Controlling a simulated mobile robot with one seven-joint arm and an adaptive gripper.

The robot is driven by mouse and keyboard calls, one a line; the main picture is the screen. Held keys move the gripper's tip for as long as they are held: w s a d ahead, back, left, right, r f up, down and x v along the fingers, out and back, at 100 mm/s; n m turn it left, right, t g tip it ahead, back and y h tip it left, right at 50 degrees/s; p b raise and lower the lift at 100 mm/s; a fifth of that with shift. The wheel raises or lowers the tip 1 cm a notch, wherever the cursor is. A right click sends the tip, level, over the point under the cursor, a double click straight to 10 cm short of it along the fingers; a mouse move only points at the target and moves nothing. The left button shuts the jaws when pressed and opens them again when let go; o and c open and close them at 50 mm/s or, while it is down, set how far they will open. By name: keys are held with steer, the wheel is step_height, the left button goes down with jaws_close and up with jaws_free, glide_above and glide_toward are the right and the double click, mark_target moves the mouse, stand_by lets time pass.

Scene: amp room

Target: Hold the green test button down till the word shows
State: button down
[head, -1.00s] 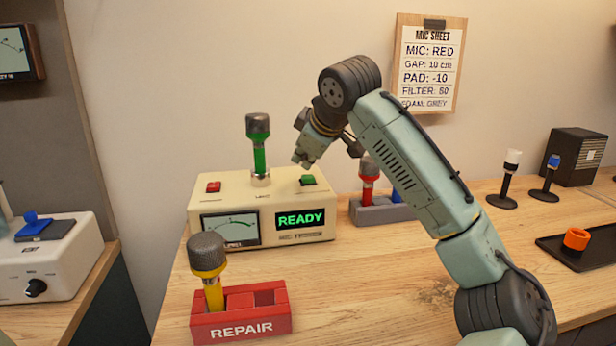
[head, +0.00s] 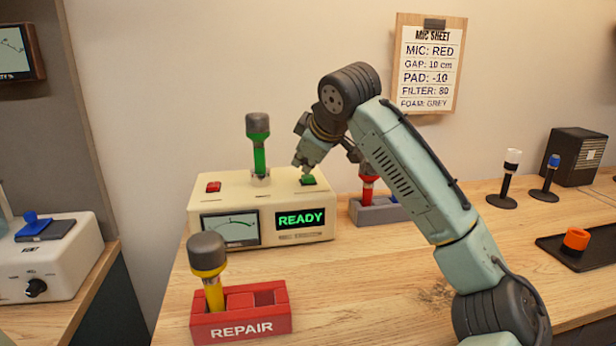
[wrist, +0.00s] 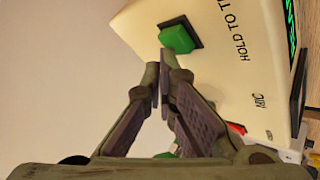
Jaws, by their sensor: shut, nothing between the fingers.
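The cream test box (head: 208,205) stands on the bench with a green button (head: 308,180) on its top right. Its screen (head: 301,219) shows READY in green letters. My gripper (head: 299,166) is shut and empty, pointing down just beside the green button. In the wrist view the shut fingertips (wrist: 159,66) lie close to the green button (wrist: 178,39), which sits in a dark frame by the lettering "HOLD TO T…", partly cut off. I cannot tell whether they touch it. A green microphone (head: 259,158) stands upright on the box, left of my gripper.
A red button (head: 213,187) is at the box's left. A red microphone (head: 368,173) stands in a grey holder (head: 380,212), partly behind my arm. A yellow microphone (head: 210,265) stands in the red REPAIR rack (head: 241,327). The bench's front middle is clear.

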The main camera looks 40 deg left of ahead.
mark_target(305, 177)
steer(key=shift+f, duration=0.45)
stand_by(3.6)
steer(key=shift+r+p, duration=0.95)
step_height(305, 177, up, 5)
steer(key=p, duration=0.5)
stand_by(0.6)
